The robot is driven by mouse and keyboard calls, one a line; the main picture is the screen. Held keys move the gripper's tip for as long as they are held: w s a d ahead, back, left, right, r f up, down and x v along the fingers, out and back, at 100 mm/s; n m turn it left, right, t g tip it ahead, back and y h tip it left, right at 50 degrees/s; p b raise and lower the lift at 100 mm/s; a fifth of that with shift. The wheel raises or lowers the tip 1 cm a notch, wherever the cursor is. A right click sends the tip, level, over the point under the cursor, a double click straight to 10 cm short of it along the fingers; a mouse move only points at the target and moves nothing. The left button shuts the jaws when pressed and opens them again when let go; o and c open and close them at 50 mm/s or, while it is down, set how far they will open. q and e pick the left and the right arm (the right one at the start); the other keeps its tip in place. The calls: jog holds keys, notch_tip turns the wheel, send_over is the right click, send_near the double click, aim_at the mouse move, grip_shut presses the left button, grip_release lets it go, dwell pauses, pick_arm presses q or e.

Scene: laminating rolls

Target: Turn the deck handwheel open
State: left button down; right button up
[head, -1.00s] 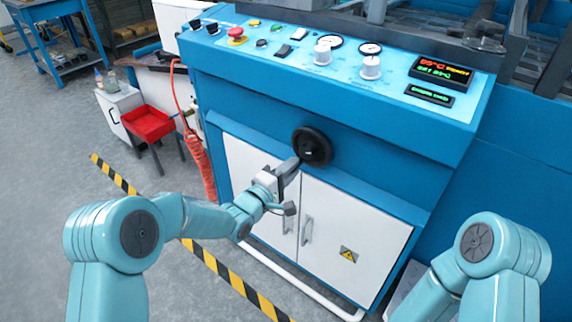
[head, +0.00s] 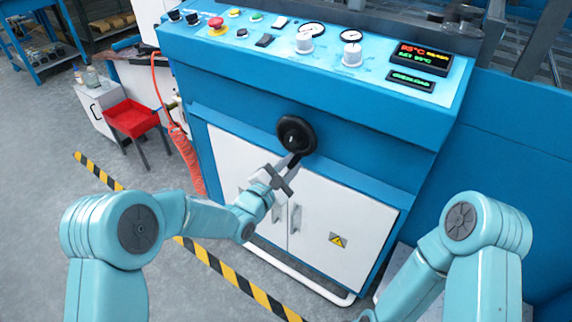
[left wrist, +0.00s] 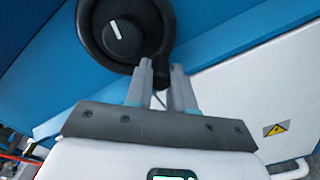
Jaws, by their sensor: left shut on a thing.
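The deck handwheel (head: 296,135) is a round black wheel with a pale mark at its hub, on the blue front of the machine. It also shows large at the top of the left wrist view (left wrist: 122,30). My left gripper (head: 292,166) is at the wheel's lower edge, shut on a dark part at its underside. In the left wrist view its grey fingers (left wrist: 161,67) stand on either side of that part, which they largely hide. My right arm shows at the right, but its gripper is out of view.
White cabinet doors (head: 340,215) with handles lie just below the wheel. The sloped control panel (head: 385,72) juts out above it. A red tray (head: 132,117) and a hanging orange hose (head: 186,160) are at the left. Striped floor tape (head: 225,270) runs along the front.

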pick_arm(q)
jog(key=shift+s+d+n, duration=0.15)
jog(key=shift+d+n, duration=0.05)
jog(key=shift+n, duration=0.2)
jog(key=c, duration=1.2)
grip_release()
jog(key=shift+c, duration=0.2)
jog(key=shift+a, duration=0.1)
jog(key=p+v, duration=0.2)
jog(key=v, duration=1.4)
jog(key=shift+s+r, duration=0.1)
jog(key=shift+s, duration=0.05)
